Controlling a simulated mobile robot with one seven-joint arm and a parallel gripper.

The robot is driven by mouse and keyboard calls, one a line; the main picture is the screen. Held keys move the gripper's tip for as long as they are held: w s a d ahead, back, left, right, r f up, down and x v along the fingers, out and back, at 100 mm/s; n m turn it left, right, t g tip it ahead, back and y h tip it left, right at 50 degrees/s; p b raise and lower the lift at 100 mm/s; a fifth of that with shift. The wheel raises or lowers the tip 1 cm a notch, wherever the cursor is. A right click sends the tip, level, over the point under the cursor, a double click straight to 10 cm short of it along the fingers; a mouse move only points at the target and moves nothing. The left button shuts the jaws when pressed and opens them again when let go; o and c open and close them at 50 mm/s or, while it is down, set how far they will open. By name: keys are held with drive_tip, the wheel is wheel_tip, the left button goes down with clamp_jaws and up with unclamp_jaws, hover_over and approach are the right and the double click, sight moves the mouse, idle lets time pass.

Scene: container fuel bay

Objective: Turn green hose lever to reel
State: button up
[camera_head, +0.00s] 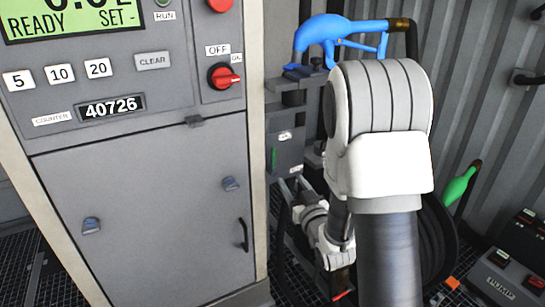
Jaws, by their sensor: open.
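A small grey box (287,150) with white labels is mounted low on the post right of the dispenser cabinet. A thin green strip (273,158) shows at its left edge; I cannot tell whether this is the green hose lever. A green nozzle (460,186) is at the right by the wall. My gripper (290,183) seems to be just below the grey box, its slim fingers apart and nothing seen between them. I cannot tell whether it touches the box. My arm's large elbow covers the middle right and hides much behind it.
The grey dispenser cabinet (150,215) fills the left, with buttons and a red switch (224,76). A blue nozzle (325,32) hangs above the box. A dark hose reel (437,240) is partly behind my arm. A pump box (503,278) stands on the grated floor.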

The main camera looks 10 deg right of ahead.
sight(274, 153)
drive_tip(key=w, duration=0.5)
drive_tip(key=w+a+b, duration=0.1)
drive_tip(key=w, duration=0.5)
drive_tip(key=w+a, duration=0.1)
drive_tip(key=w, duration=0.4)
drive_tip(key=shift+w+b, duration=0.3)
drive_tip(key=shift+w, duration=0.1)
clamp_jaws()
idle(0.7)
